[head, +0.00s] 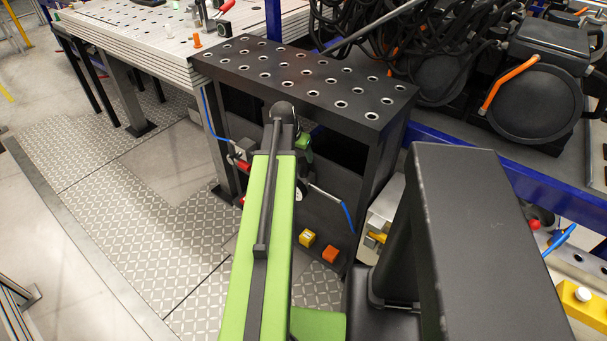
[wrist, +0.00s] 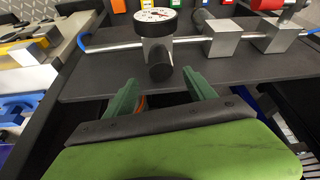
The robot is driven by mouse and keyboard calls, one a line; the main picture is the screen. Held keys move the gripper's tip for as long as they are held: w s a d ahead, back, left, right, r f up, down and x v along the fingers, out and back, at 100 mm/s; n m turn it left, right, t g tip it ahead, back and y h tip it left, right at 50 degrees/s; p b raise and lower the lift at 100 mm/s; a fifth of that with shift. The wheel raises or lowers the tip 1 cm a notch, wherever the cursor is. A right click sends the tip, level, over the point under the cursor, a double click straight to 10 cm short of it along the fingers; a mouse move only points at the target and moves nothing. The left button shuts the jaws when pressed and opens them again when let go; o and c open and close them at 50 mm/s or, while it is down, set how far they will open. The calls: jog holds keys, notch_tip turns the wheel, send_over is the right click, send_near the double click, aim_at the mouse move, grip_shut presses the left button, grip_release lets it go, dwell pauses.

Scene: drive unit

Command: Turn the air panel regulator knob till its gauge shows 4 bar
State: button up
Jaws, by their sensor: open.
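The regulator is a grey block (wrist: 155,50) on the dark air panel (wrist: 100,88) in the wrist view. Its round white gauge (wrist: 155,15) sits above, with a red needle; the scale is too small to read. The black knob (wrist: 160,72) points towards my gripper (wrist: 162,80). My gripper is open, with green fingertips to the left and right of the knob's near end. I cannot tell whether either finger touches it. In the head view my arm hides most of the regulator; part of the gauge (head: 298,195) shows beside it.
A metal pipe (wrist: 100,43) runs through the regulator to more grey blocks (wrist: 222,40) on the right. A red part (wrist: 263,5) is at the top right. In the head view, a black perforated table (head: 300,75) stands above the panel. Patterned floor (head: 150,190) lies clear at left.

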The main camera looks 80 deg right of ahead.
aim_at(302, 162)
jog(key=b+x, duration=0.6)
jog(key=x, duration=0.3)
jog(key=shift+f+b, duration=0.1)
jog(key=shift+b, duration=0.3)
jog(key=shift+c, duration=0.4)
jog(key=c, duration=1.3)
jog(key=shift+m+g+y, duration=0.3)
jog(key=shift+m+g, duration=0.1)
jog(key=shift+m, duration=1)
